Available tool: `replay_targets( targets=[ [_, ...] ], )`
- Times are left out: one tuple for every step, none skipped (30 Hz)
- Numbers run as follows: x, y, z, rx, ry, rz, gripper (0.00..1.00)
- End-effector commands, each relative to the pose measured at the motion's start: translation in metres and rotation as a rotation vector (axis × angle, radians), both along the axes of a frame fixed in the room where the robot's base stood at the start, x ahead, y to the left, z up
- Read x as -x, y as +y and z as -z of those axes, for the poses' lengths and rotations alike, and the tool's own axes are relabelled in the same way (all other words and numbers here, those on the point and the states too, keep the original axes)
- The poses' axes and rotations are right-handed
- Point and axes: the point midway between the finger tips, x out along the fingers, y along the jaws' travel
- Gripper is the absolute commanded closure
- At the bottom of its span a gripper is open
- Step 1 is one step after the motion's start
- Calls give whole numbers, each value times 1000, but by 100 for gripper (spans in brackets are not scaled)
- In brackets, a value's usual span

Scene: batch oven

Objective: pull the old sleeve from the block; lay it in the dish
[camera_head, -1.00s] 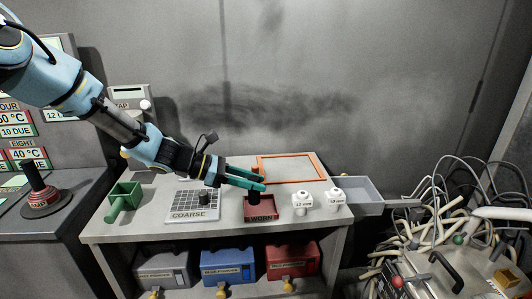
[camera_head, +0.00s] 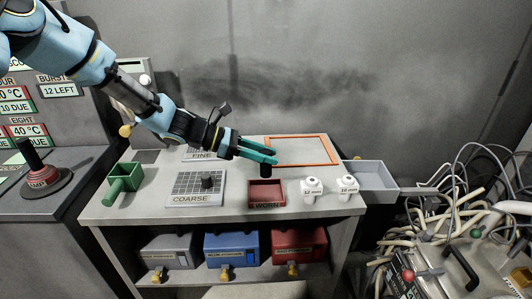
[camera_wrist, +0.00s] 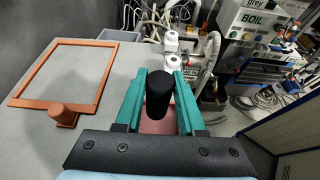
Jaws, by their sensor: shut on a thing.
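My gripper (camera_head: 272,155) is shut on a black cylindrical sleeve (camera_head: 266,170). In the wrist view the sleeve (camera_wrist: 159,94) stands between the two green fingers (camera_wrist: 158,92). Its lower end shows below the fingers in the head view. The red-brown dish (camera_head: 266,202), marked WORN, is on the bench just in front of and below the sleeve, and no other sleeve shows inside it. In the wrist view part of the dish (camera_wrist: 157,124) shows beneath the sleeve. I cannot tell how high the sleeve is above it, nor which thing is the block.
Two white pots (camera_head: 312,191) (camera_head: 347,188) stand right of the dish. An orange frame (camera_head: 329,152) lies behind. A green holder (camera_head: 118,190) is at left.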

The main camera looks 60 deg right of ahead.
Motion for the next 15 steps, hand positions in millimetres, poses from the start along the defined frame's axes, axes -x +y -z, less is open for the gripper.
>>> replay_targets(
  targets=[
    [0,0,7,-1,1,0,100],
    [0,0,10,0,0,-1,100],
    [0,0,14,0,0,-1,100],
    [0,0,18,0,0,-1,100],
    [0,0,21,0,0,-1,100],
    [0,0,26,-1,1,0,100],
    [0,0,29,-1,1,0,100],
    [0,0,33,-1,1,0,100],
    [0,0,37,1,1,0,100],
    [0,0,40,1,1,0,100],
    [0,0,43,1,1,0,100],
    [0,0,47,1,1,0,100],
    [0,0,50,1,1,0,100],
    [0,0,52,0,1,0,100],
    [0,0,55,0,1,0,100]
  ],
)
